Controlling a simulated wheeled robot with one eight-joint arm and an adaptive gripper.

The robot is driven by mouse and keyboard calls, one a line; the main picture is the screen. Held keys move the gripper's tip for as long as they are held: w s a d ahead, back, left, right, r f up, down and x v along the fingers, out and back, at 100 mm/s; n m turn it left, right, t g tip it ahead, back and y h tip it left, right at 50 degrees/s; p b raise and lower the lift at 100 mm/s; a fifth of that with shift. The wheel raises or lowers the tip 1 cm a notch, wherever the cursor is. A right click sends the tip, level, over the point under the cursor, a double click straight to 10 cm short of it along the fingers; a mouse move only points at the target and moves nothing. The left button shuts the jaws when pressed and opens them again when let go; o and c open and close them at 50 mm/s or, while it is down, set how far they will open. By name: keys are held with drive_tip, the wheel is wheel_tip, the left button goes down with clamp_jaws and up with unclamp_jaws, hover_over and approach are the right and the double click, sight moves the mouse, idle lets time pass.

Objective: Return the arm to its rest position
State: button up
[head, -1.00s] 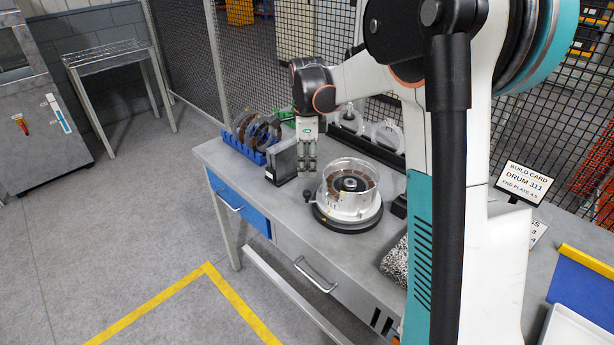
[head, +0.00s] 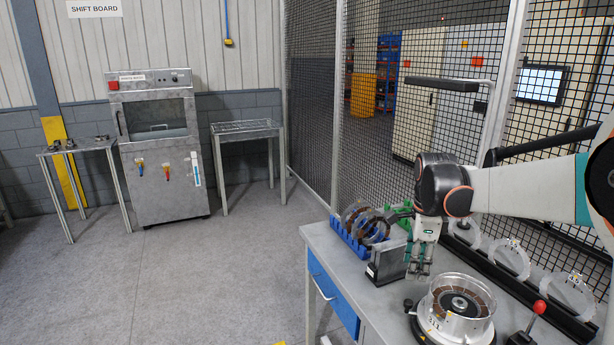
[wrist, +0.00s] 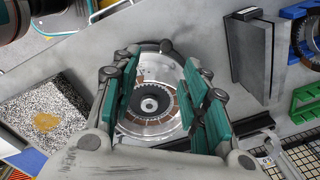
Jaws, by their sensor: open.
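My gripper (head: 420,262) hangs pointing down over the workbench (head: 352,266), at the end of my arm. In the head view it shows behind and left of the clear-walled drum (head: 462,312). In the wrist view my gripper (wrist: 160,66) has its green-padded fingers spread apart with nothing between them. The drum (wrist: 137,128), with brown segments and a dark toothed hub, shows below and beyond the fingers. The fingers hide part of its rim. My arm reaches in from the right of the head view, and its base is out of frame.
A grey upright block (head: 386,262) and a blue rack (head: 348,246) of brown-faced discs stand left of my gripper. A black rail (head: 535,300) with clear rings lies right. A mesh fence (head: 385,130) rises behind.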

drive_tip(key=s+a+r+n+t, duration=0.2)
drive_tip(key=s+a+n, duration=0.1)
drive_tip(key=s+n, duration=0.25)
drive_tip(key=s+a+r+n+t, duration=0.1)
drive_tip(key=s+a+r+n, duration=0.25)
drive_tip(key=s, duration=0.35)
drive_tip(key=s+a+f+n+t+b, duration=0.1)
drive_tip(key=s+a+f+n+t, duration=0.2)
drive_tip(key=s+n, duration=0.9)
wheel_tip(320, 180, down, 2)
drive_tip(key=shift+s+t+b, duration=0.3)
drive_tip(key=shift+b, duration=0.05)
